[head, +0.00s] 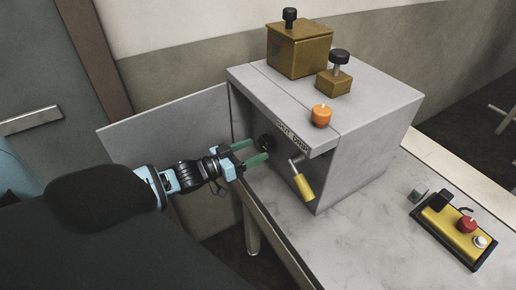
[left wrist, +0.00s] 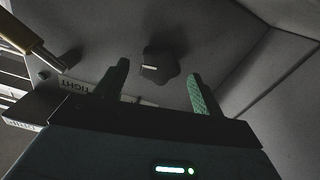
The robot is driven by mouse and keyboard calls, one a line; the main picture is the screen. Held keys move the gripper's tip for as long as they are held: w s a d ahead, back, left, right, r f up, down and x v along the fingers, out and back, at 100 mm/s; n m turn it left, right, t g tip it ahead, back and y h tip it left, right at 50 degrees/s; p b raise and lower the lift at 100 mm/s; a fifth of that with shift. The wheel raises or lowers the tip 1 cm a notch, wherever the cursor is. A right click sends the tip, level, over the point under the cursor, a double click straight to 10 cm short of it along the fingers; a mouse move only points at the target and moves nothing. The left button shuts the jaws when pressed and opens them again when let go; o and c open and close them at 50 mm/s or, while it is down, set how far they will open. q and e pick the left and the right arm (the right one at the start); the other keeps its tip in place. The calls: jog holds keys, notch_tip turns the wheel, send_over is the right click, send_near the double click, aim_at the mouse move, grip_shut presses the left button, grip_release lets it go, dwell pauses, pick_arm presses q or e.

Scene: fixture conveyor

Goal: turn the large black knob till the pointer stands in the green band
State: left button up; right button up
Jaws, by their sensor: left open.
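The black knob (head: 266,142) sits on the face inside the grey cabinet (head: 365,130). In the left wrist view the knob (left wrist: 160,65) shows a short pale mark on its left side. My left gripper (head: 247,152) reaches in from the left with its green fingers pointing at the knob. It is open. In the left wrist view its two fingers (left wrist: 160,75) stand on either side of the knob in the picture, and I cannot tell whether they touch it. I cannot make out a pointer or a green band. My right gripper is not in view.
A crank with a yellow handle (head: 303,186) hangs right of the knob. An open door panel (head: 165,130) is at left. An orange knob (head: 321,116) and brass boxes (head: 300,50) are on top. A yellow control box (head: 455,232) lies on the table (head: 365,240).

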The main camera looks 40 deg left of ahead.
pick_arm(q)
jog(key=shift+x, duration=1.2)
jog(key=c, duration=1)
jog(key=shift+m, duration=0.3)
